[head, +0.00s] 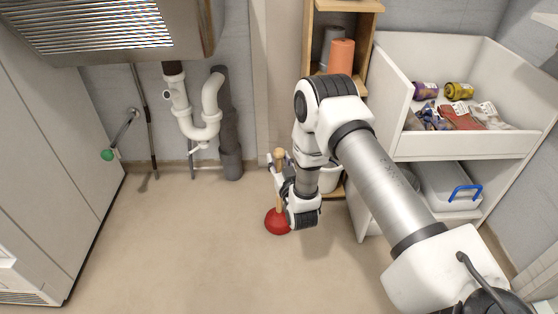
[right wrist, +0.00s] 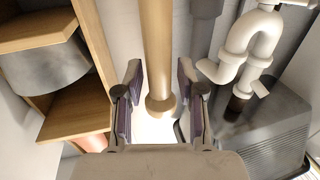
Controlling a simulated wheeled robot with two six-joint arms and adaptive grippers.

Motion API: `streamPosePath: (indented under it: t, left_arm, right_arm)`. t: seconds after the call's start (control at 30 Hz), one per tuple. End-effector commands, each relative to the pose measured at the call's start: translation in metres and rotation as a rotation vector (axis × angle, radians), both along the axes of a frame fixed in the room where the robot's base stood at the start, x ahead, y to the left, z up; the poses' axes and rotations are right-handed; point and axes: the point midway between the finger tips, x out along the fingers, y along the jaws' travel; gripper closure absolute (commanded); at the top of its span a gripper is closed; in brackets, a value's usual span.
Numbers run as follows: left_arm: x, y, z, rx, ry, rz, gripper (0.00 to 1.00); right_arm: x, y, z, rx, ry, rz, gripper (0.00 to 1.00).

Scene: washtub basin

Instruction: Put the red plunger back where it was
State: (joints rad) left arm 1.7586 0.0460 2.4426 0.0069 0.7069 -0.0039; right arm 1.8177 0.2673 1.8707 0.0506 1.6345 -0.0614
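The red plunger stands upright on the floor in the head view, with its red rubber cup (head: 277,223) down and its pale wooden handle (head: 279,157) up. My right gripper (head: 279,178) is at the handle, above the cup. In the right wrist view the wooden handle (right wrist: 157,45) and its rounded end pass between the two fingers of my right gripper (right wrist: 160,80). Gaps show on both sides of the handle, so the gripper is open and not clamped on it. Part of the cup and handle is hidden behind the gripper. My left gripper is not in view.
A wooden shelf (head: 308,45) and a white bin (head: 329,180) stand just right of the plunger, behind my arm. White drain pipes (head: 210,110) run along the back wall. A white cabinet (head: 400,90) with packets is at right. The floor (head: 180,250) to the left is clear.

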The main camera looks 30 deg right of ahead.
Motion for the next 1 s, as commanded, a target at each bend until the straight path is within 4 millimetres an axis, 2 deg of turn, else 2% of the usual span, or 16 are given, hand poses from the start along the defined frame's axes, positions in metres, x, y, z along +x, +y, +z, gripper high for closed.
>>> streamPosePath:
  t: [0.37,0.47,0.77,0.83,1.0]
  left_arm:
    - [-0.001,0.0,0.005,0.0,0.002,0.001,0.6]
    - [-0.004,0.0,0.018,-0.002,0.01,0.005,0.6]
    - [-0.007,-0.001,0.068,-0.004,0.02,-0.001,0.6]
    - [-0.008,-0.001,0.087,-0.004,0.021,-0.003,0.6]
    - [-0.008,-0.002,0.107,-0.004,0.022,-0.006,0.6]
  right_arm:
    - [-0.003,0.001,0.005,0.0,0.001,0.0,0.54]
    - [-0.018,0.006,0.007,0.0,0.004,0.001,0.54]
    - [-0.097,0.032,0.012,-0.001,0.007,0.003,0.54]
    - [-0.101,0.032,0.015,-0.002,0.004,0.001,0.54]
    - [-0.111,0.036,0.009,-0.001,0.001,0.001,0.54]
